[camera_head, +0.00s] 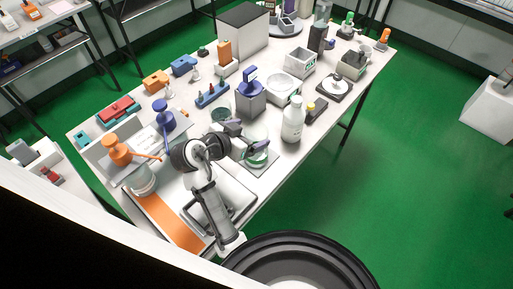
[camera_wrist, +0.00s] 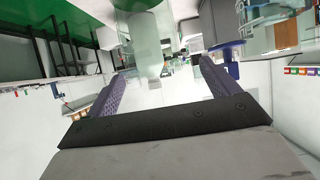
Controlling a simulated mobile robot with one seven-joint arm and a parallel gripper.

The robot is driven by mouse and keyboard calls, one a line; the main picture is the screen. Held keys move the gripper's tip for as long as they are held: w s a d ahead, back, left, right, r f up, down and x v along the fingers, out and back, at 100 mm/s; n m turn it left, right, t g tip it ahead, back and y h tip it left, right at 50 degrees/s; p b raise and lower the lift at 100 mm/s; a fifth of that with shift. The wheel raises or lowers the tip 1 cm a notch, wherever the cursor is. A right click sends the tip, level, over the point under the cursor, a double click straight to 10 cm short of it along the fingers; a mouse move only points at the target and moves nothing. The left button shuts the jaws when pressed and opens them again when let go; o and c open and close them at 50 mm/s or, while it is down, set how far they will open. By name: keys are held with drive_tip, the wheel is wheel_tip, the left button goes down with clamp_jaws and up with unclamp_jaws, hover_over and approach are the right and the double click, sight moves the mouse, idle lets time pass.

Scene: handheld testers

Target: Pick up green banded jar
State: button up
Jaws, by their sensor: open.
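A clear glass jar with a green band (camera_head: 256,158) stands on a grey square pad near the table's front edge in the head view. My gripper (camera_head: 246,136) is just above and beside it, one finger covering part of its top. The fingers are apart and hold nothing. In the wrist view, which looks upside down, a translucent greenish vessel (camera_wrist: 133,6), apparently this jar, shows at the top edge, cut off by the frame. It lies beyond the gap between the fingertips of my gripper (camera_wrist: 160,70). Contact with the jar is not visible.
A white bottle (camera_head: 293,122) stands right of the jar, with a small yellow-capped item (camera_head: 314,107) beyond. A grey block with a blue top (camera_head: 250,95) and a greenish glass vessel (camera_head: 220,113) stand behind my gripper. An orange-topped pump jar (camera_head: 143,180) is left. Little free room surrounds the jar.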

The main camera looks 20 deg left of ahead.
drive_tip(key=b+x, duration=0.1)
drive_tip(key=x, duration=0.1)
drive_tip(key=b+x, duration=0.1)
drive_tip(key=x, duration=0.2)
drive_tip(key=shift+d, duration=0.35)
drive_tip(key=shift+s, duration=0.1)
drive_tip(key=c, duration=1.6)
